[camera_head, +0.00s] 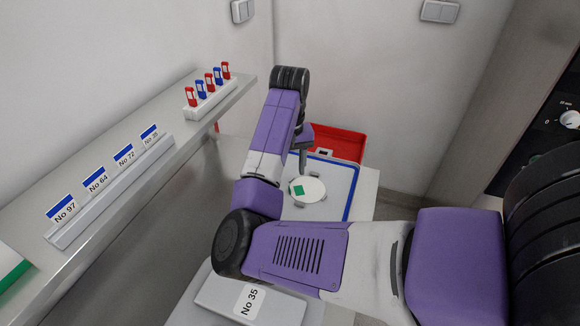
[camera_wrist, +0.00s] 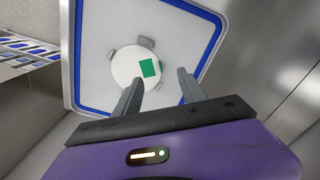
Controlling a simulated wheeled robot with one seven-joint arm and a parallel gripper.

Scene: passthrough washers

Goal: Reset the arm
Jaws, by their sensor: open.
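My arm reaches forward and down in the head view. My gripper (camera_wrist: 158,88) shows in the wrist view with its two grey fingers apart and nothing between them. In the head view my gripper (camera_head: 303,168) hangs near a round white disc (camera_head: 312,188) with a green square on it. The disc also shows in the wrist view (camera_wrist: 122,68), just beyond the fingertips. It lies on a white tray with a blue edge (camera_head: 352,193), also in the wrist view (camera_wrist: 72,45). I cannot tell the exact height of the fingertips above the disc.
A red bin (camera_head: 345,142) stands behind the tray. On the left, a shelf (camera_head: 165,165) carries a label rail with several numbered cards and a white rack (camera_head: 210,98) of red and blue pieces. A box labelled No 35 (camera_head: 215,295) is at the front. A wall bounds the left and back.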

